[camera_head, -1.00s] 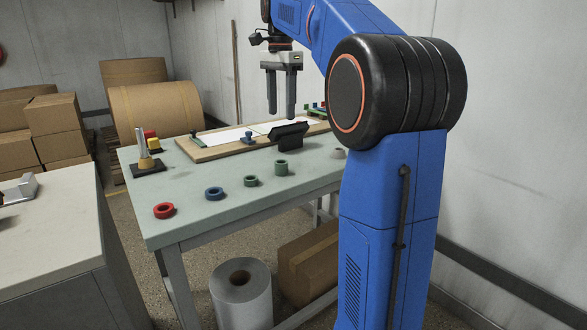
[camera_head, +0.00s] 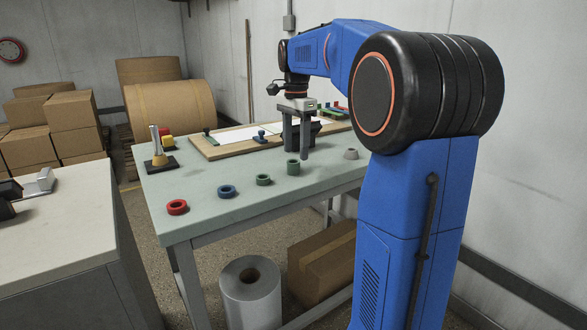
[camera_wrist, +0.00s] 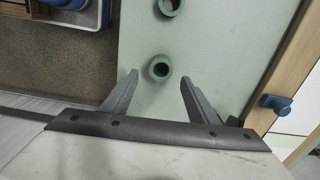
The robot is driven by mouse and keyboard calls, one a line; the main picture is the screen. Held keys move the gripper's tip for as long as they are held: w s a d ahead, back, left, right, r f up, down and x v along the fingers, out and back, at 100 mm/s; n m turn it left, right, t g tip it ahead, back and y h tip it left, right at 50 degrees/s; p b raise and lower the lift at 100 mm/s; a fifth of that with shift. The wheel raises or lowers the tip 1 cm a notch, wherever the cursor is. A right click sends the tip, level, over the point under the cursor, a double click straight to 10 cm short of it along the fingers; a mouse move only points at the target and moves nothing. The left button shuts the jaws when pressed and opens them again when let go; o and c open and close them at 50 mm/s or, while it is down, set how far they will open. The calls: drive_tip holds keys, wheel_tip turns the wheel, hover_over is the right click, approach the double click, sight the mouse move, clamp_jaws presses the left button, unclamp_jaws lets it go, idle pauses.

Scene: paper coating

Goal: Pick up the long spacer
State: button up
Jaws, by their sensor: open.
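The long spacer (camera_head: 293,167) is the taller green hollow cylinder, upright near the front of the table. In the wrist view the long spacer (camera_wrist: 161,69) shows from above as a green ring with a dark hole. My gripper (camera_head: 295,154) is open and empty, pointing down, just behind and above the spacer. In the wrist view the fingertips of my gripper (camera_wrist: 160,77) appear on either side of the ring, not touching it. I cannot tell the exact height gap.
A shorter green spacer (camera_head: 263,180) stands left of the long one, followed by a blue ring (camera_head: 227,191) and a red ring (camera_head: 177,207). A grey cone-shaped piece (camera_head: 351,154) stands to the right. Behind lies a wooden board (camera_head: 220,152) with a blue knob (camera_head: 261,136).

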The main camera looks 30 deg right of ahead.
sight(294, 161)
drive_tip(key=shift+a+f, duration=0.2)
drive_tip(key=shift+f, duration=1.1)
drive_tip(key=shift+a+f, duration=0.15)
drive_tip(key=shift+f, duration=1.15)
drive_tip(key=c, duration=1.2)
